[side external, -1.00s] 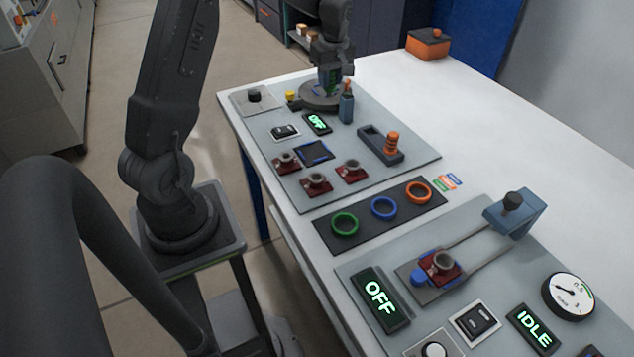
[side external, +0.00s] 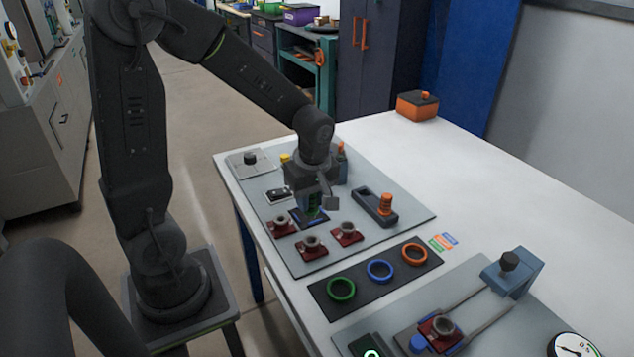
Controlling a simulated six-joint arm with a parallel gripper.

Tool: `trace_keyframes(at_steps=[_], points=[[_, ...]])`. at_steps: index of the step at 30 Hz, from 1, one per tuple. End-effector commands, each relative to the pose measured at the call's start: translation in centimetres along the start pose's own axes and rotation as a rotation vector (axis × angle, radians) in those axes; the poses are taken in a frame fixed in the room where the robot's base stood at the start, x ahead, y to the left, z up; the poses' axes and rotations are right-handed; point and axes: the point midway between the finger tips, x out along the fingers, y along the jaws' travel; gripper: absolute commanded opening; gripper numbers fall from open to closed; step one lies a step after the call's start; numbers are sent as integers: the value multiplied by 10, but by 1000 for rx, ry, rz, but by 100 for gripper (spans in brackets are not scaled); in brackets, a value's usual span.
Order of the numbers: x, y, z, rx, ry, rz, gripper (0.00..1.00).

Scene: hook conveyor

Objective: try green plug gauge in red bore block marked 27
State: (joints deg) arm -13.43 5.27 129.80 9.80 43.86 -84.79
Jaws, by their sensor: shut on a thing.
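My gripper (side external: 318,197) is shut on a small green piece (side external: 313,204), which looks like the green plug gauge; the jaws hide much of it. It is just above a dark, blue-edged square pad (side external: 299,222) on the grey panel. Three red bore blocks with grey collars stand in front of the pad: a left one (side external: 281,227), a middle one (side external: 311,248) and a right one (side external: 346,235). Another red block (side external: 441,328) sits in the slide fixture by a blue knob. The numbers on the blocks are too small to read.
A dark holder with an orange ribbed piece (side external: 385,203) stands right of my gripper. Green (side external: 341,289), blue (side external: 380,270) and orange (side external: 414,254) rings lie on a dark mat. An orange box (side external: 417,105) stands at the back; the white tabletop around it is clear.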

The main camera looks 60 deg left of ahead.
Motion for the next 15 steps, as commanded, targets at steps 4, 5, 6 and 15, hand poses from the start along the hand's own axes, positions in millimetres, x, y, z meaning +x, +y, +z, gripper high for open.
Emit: trace_keyframes(at_steps=[4, 5, 6, 15], points=[[11, -1, 2, 0, -1, -3, 3], [14, -1, 2, 0, -1, -3, 3], [18, -1, 3, 1, -1, -4, 3], [48, 0, 6, 1, 0, -3, 3]])
